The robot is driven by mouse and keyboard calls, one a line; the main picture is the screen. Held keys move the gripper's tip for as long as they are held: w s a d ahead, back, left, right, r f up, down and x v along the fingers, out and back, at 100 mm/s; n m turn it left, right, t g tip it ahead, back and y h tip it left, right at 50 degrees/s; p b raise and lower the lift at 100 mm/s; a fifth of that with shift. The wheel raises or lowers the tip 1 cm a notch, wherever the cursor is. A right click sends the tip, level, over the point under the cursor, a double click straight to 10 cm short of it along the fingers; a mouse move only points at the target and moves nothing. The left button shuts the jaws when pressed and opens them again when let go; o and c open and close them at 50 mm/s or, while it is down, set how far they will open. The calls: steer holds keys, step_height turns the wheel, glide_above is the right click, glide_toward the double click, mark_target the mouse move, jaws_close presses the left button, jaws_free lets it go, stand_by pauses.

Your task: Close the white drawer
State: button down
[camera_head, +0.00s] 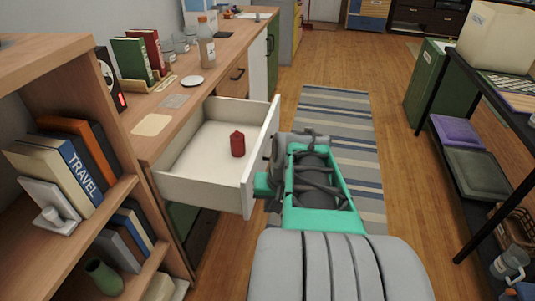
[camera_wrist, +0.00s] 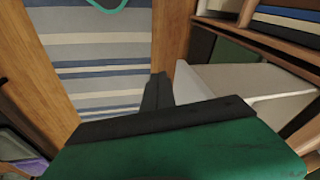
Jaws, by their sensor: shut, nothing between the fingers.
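The white drawer (camera_head: 190,184) is pulled well out of the wooden counter in the head view. A small dark red object (camera_head: 237,144) stands inside it. In the wrist view the drawer (camera_wrist: 194,84) lies just right of my gripper (camera_wrist: 158,78). The gripper's dark fingers are shut together with nothing between them, beside the outer side of the drawer front. I cannot tell whether they touch it. In the head view the teal and grey end of my arm is right of the drawer front and hides the fingertips.
The wooden counter (camera_head: 222,62) holds a bottle (camera_head: 206,45), books and jars. A bookshelf (camera_head: 62,137) stands at the near left. A black rack (camera_head: 452,128) stands at the right. A striped rug (camera_head: 335,105) covers part of the open floor between.

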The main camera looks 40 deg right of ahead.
steer(key=w+d+r+m+t+p, duration=0.1)
steer(key=w+d+r+m+t, duration=0.2)
steer(key=d+r, duration=0.75)
steer(key=n+t+b, duration=0.1)
steer(key=b, duration=0.2)
glide_toward(260, 168)
steer(key=x, duration=0.5)
steer(key=shift+d, duration=0.2)
